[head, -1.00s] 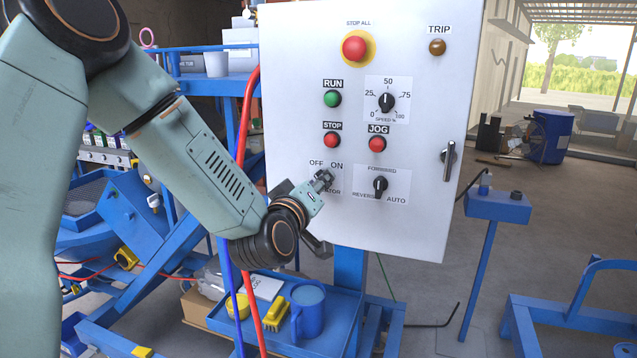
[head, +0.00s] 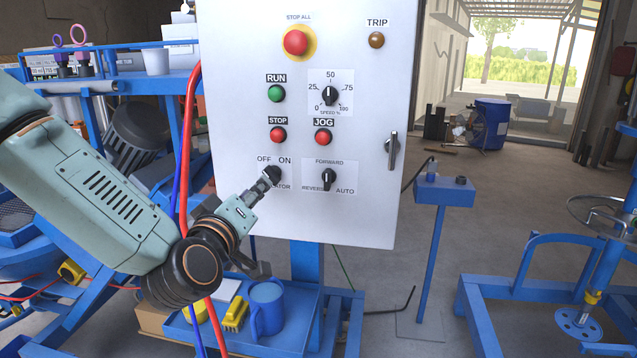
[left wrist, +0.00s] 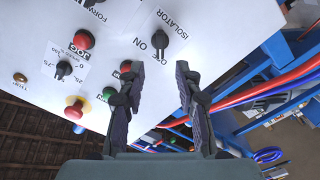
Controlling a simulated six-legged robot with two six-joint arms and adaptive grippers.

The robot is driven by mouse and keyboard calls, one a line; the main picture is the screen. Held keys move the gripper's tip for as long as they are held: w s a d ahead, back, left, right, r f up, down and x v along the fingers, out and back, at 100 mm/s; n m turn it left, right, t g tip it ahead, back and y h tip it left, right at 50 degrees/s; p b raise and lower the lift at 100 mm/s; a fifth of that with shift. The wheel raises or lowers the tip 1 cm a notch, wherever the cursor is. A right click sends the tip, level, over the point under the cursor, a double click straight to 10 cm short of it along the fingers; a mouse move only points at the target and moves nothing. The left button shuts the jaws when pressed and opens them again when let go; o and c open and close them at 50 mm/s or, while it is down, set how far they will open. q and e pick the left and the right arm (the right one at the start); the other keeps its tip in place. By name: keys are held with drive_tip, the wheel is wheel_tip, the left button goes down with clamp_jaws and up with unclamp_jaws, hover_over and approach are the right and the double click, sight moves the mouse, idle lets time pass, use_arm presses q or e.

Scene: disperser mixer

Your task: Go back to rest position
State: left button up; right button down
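The white control panel (head: 235,120) fills the middle of the head view. My left gripper (head: 261,188) is just left of and below the black isolator knob (head: 273,175), partly covering its label. In the left wrist view the fingers of my left gripper (left wrist: 160,75) are apart with nothing between them. The isolator knob (left wrist: 168,40) shows beyond the fingertips, with a visible gap. My right gripper is in neither view.
Red and blue hoses (head: 187,150) hang close behind my left arm. A blue tray (head: 280,340) with a blue mug (head: 266,309) stands below the panel. A blue pedestal (head: 432,250) and a blue frame (head: 490,320) stand to the right.

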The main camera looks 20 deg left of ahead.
use_arm(q)
drive_tip(key=s+d+f+m+g+h+b, duration=0.1)
drive_tip(key=s+d+f+m+g+h, duration=0.15)
drive_tip(key=f, duration=0.65)
drive_tip(key=s+d+f+m+g+h+b, duration=0.1)
drive_tip(key=s+d+f+m+g+b, duration=0.15)
drive_tip(key=f, duration=0.65)
drive_tip(key=s+d+f+m+g+h, duration=0.1)
drive_tip(key=s+d+f+g, duration=0.25)
drive_tip(key=f, duration=0.45)
drive_tip(key=s+d+f+m+g+b, duration=0.1)
drive_tip(key=s+f+m+g+b, duration=0.1)
drive_tip(key=s+f, duration=1)
drive_tip(key=s+d+f+m+g+b, duration=0.2)
drive_tip(key=s+f+g+b, duration=0.2)
drive_tip(key=s+f+g, duration=0.3)
drive_tip(key=s+f, duration=0.4)
drive_tip(key=s, duration=0.1)
drive_tip(key=shift+s+f, duration=0.2)
drive_tip(key=shift+f, duration=0.2)
